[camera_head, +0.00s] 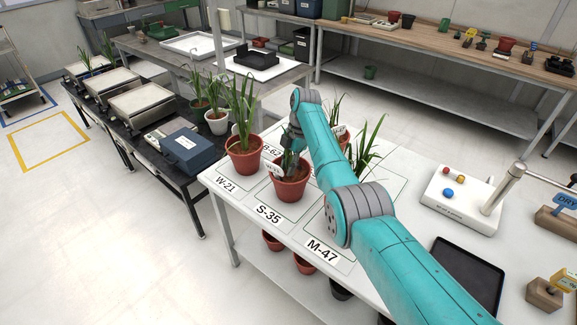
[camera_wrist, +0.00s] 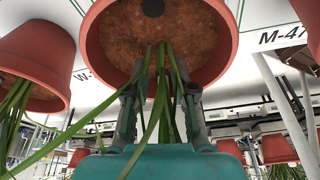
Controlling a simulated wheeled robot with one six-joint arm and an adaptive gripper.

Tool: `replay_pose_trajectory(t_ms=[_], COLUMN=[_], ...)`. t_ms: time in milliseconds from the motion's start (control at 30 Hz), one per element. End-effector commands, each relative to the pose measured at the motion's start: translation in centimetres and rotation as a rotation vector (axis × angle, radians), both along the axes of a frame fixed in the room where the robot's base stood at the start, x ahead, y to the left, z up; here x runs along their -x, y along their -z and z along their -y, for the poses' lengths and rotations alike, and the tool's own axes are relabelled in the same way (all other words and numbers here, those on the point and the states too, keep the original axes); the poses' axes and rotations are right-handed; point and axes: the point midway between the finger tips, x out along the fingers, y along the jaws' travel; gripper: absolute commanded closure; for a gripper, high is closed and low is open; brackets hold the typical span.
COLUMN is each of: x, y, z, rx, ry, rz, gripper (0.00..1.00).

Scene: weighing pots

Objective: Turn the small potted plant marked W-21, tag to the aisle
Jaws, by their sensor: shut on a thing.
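My gripper (camera_head: 290,152) reaches down into the plant of the middle front terracotta pot (camera_head: 291,188), beside the S-35 label. It is shut on the base of the green leaves (camera_wrist: 163,95). In the wrist view, my gripper (camera_wrist: 163,85) has a finger on each side of the leaf base, close to the brown soil in the pot (camera_wrist: 212,45). A small white tag (camera_head: 274,168) shows at this pot's left rim; its lettering is too small to read surely. Another potted plant (camera_head: 245,160) stands upright to the left, behind the W-21 label (camera_head: 226,184).
More potted plants stand behind my arm, partly hidden. The M-47 place (camera_head: 322,250) is at the front right. A white device (camera_head: 460,200) and a black tray (camera_head: 468,272) lie to the right. A dark bench (camera_head: 150,135) holds scales and a blue box (camera_head: 188,148).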

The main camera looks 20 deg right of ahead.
Motion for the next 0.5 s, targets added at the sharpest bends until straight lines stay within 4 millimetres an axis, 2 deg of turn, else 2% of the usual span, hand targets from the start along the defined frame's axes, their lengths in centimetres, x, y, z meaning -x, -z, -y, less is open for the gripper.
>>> replay_pose_trajectory(t_ms=[467,500], x=[-0.09,-0.09], y=[0.13,0.13], z=[0.0,0.0], rx=[0.0,0.0], ry=[0.001,0.001], rz=[0.003,0.003], gripper=[1.0,0.64])
